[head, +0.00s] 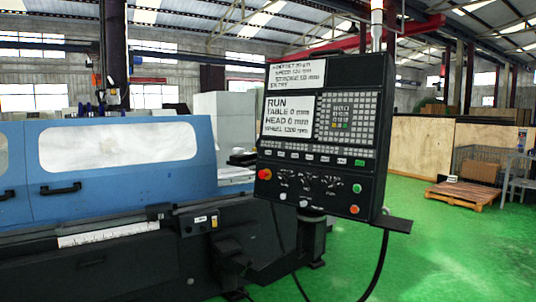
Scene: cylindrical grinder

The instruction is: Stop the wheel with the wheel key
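The black control panel (320,135) stands upright on the grinder's front right corner in the head view. Its lower white screen (288,116) reads RUN, table 0 mm, head 0 mm and a wheel speed that looks like 1200 rpm. A row of small labelled keys (312,158) runs under the screen, with one green key at its right end. The labels are too small to read, so I cannot tell which is the wheel key. A red button (264,174) sits at the lower left of the panel. Neither of my grippers is in view.
The grinder's blue cover (110,160) with windows and black handles fills the left. A small dark shelf (392,223) juts from the panel's lower right, and a black cable hangs below. Green floor (440,260) is open to the right, with a wooden pallet (464,193) farther back.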

